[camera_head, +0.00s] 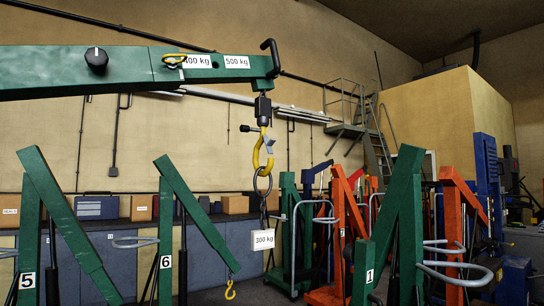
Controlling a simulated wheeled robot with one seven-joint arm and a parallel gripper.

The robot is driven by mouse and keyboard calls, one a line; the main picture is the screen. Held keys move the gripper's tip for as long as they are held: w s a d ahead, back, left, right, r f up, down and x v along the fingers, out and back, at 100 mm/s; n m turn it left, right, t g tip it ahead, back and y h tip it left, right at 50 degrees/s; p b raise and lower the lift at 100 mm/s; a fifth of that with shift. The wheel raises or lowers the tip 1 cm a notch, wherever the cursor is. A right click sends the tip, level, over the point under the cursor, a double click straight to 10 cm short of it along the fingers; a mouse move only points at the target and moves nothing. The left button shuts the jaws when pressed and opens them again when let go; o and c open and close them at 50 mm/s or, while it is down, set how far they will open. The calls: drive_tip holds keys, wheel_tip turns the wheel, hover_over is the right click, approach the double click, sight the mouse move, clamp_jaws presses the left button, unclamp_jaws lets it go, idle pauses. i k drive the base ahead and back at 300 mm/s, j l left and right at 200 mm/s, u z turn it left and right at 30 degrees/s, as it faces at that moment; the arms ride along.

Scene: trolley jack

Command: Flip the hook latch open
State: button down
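A yellow hook (257,152) hangs from a short black chain and block (262,107) under the tip of a green boom (130,72). A small grey latch (276,143) shows at the right side of the hook, near its upper part, slanting up to the right. It is too small to tell whether it closes the hook's mouth. A dark ring (263,183) hangs at the hook's bottom, with dark links and a white "300 kg" tag (263,239) below. My gripper is not in view.
The boom carries a black knob (96,60) and a bent black handle (271,57). Green jacks (402,225) and an orange jack (348,222) stand below and behind. Air around the hook looks clear.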

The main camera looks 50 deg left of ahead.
sight(269, 144)
drive_tip(key=i+l+u, duration=0.2)
drive_tip(key=i, duration=1.1)
drive_tip(key=i+u, duration=0.35)
drive_tip(key=u, duration=0.15)
drive_tip(key=i+u, duration=0.35)
drive_tip(key=u, duration=0.15)
drive_tip(key=i+u, duration=0.25)
drive_tip(key=u, duration=0.25)
drive_tip(key=i+u, duration=0.2)
drive_tip(key=u, duration=0.3)
drive_tip(key=i+l+u, duration=0.15)
drive_tip(key=u, duration=0.3)
drive_tip(key=i, duration=0.1)
